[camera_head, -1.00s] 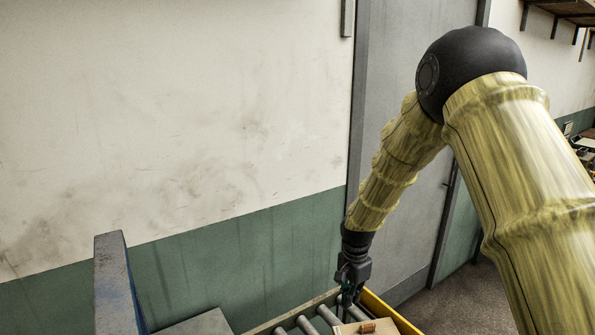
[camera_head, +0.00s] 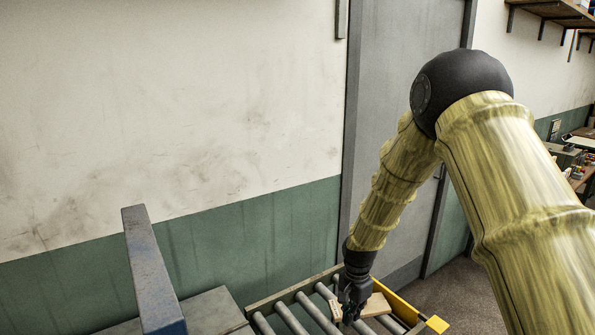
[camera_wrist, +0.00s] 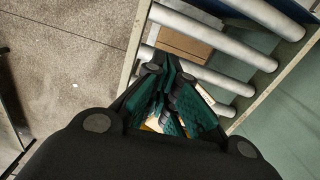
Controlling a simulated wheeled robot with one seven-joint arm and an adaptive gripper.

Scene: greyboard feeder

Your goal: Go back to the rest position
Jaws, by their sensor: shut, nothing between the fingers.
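My arm reaches down from the right in the head view. My gripper (camera_head: 350,312) is over the roller conveyor (camera_head: 250,311), low and close to the rollers. In the wrist view the green finger pads of my gripper (camera_wrist: 167,78) come together with nothing held between them. A brown cardboard-like piece (camera_head: 377,306) lies on the rollers right of the gripper in the head view. A paler piece (camera_head: 334,309) is just left of it, partly hidden by the fingers. Whether the fingers touch either piece I cannot tell.
The conveyor has a yellow end rail (camera_head: 409,311). A blue-grey post (camera_head: 150,270) stands at the left front. A grey door (camera_head: 398,120) and a green-and-white wall are behind. Shelves and a cluttered bench (camera_head: 578,165) are at the far right. The floor right of the conveyor looks clear.

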